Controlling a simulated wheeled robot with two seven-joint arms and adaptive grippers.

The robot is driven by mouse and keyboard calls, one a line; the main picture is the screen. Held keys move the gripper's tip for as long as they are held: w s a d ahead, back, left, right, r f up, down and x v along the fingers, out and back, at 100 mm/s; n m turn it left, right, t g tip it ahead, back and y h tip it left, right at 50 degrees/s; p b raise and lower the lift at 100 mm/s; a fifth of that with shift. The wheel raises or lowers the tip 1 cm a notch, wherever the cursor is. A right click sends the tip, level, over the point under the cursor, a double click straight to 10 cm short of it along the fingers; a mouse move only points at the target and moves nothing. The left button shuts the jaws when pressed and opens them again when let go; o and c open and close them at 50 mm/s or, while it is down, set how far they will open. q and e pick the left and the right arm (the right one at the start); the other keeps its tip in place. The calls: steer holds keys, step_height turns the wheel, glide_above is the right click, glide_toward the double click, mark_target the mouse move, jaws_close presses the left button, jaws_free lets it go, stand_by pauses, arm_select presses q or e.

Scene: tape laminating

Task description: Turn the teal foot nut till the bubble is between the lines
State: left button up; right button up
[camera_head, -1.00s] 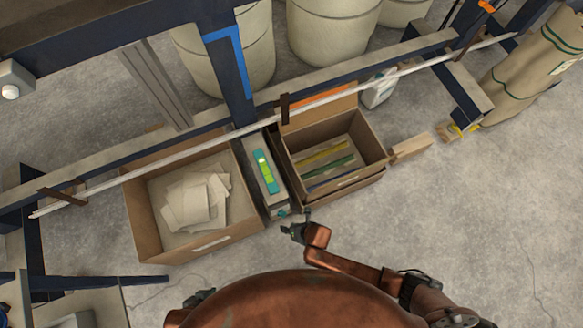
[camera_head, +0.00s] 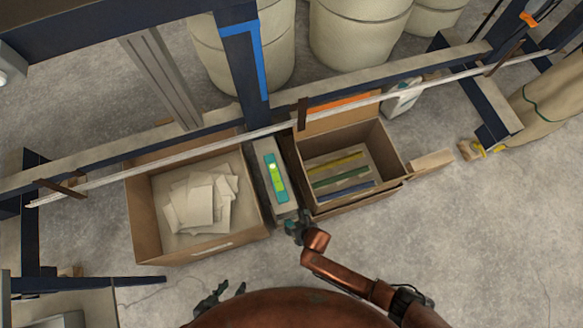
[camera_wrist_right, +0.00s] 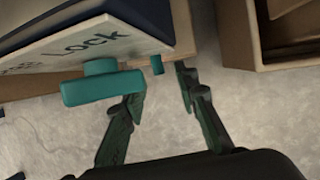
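A narrow box (camera_head: 262,163) stands between two cartons, with a teal level vial (camera_head: 277,183) on top; its bright bubble (camera_head: 273,166) shows toward the vial's far end, the lines too small to read. In the right wrist view, a wide teal knob (camera_wrist_right: 103,88) sits on the face marked "Lock", and a small teal peg (camera_wrist_right: 157,65) sticks out beside it; I cannot tell which is the foot nut. My right gripper (camera_head: 297,227) is at the box's near end; its fingers (camera_wrist_right: 160,92) are apart, the left one close to the knob. My left gripper (camera_head: 226,294) is open and empty, low in view.
An open carton (camera_head: 140,215) with paper sheets stands left of the narrow box. Another carton (camera_head: 395,165) with coloured strips stands right. A long pale rail (camera_head: 230,136) crosses above them. The floor (camera_head: 450,240) in front on the right is clear.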

steer(key=shift+a+f, duration=0.15)
steer(key=shift+f, duration=0.05)
steer(key=shift+w, duration=0.1)
jaws_close()
stand_by(0.6)
